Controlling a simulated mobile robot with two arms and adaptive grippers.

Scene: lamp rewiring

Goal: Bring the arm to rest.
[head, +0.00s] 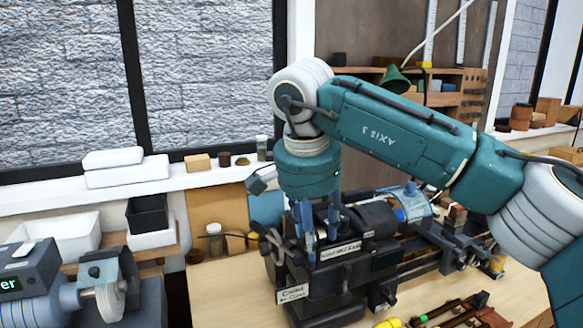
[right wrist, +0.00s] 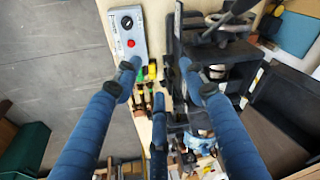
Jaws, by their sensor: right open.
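My right arm reaches in from the right in the head view, its teal and white links bent over the bench. My right gripper (head: 320,240) points down in front of or over a dark bench machine (head: 350,245) with white labels. In the right wrist view my gripper (right wrist: 159,68) has its blue fingers spread apart with nothing between them. The dark machine (right wrist: 215,75) lies to the right of the fingers there. I cannot tell whether a finger touches it. My left gripper is not in view.
A grinder-like machine (head: 100,285) stands at the lower left, near white and black bins (head: 147,215). A grey box with a red button (right wrist: 127,38) lies near the bench edge. Tools with coloured handles (head: 440,312) lie at the front. A shelf (head: 460,95) stands behind my arm.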

